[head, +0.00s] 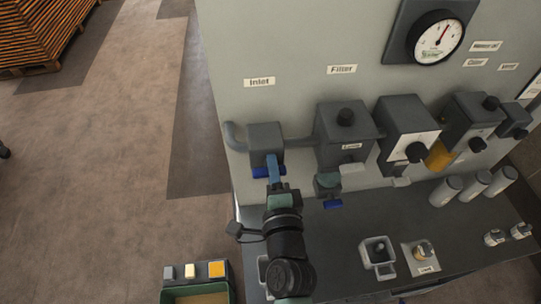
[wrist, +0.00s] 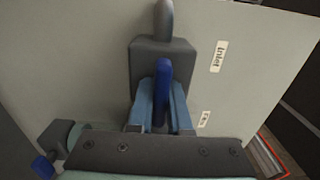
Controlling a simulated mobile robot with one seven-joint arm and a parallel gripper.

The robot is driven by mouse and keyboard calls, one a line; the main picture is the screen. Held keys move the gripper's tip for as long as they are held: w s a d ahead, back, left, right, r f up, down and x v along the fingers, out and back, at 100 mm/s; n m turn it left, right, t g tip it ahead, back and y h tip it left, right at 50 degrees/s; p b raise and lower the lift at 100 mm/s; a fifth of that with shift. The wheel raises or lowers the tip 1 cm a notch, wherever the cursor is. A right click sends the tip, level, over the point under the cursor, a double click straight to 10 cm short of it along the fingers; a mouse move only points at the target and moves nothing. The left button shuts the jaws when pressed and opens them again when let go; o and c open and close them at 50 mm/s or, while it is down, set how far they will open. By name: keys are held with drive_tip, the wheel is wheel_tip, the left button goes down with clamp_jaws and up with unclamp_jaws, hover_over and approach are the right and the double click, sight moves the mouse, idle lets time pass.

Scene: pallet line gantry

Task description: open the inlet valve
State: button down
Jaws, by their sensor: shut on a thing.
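The inlet valve (head: 266,138) is a dark grey block on the panel under the "Inlet" label (head: 260,82). Its blue handle (head: 262,172) is at the block's lower front and lies roughly level, along the pipe's direction. In the wrist view the handle (wrist: 163,75) stands upright in the picture, in line with the grey pipe (wrist: 164,20) above the block (wrist: 142,60). My gripper (head: 274,170) is shut on the handle, with a light-blue finger on each side. In the head view the fingers hide part of the handle.
A second blue-handled valve (head: 328,187) hangs low to the right, below the filter block (head: 345,137). A pressure gauge (head: 435,37) is above. The floor at left is clear near the panel.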

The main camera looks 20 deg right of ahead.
drive_tip(key=c, duration=0.9)
unclamp_jaws()
drive_tip(key=shift+o, duration=0.2)
drive_tip(key=shift+s, duration=0.1)
drive_tip(key=b+v, duration=0.5)
drive_tip(key=v, duration=0.7)
drive_tip(key=shift+s+b, duration=0.3)
drive_tip(key=shift+s, duration=0.1)
drive_tip(key=shift+a, duration=0.15)
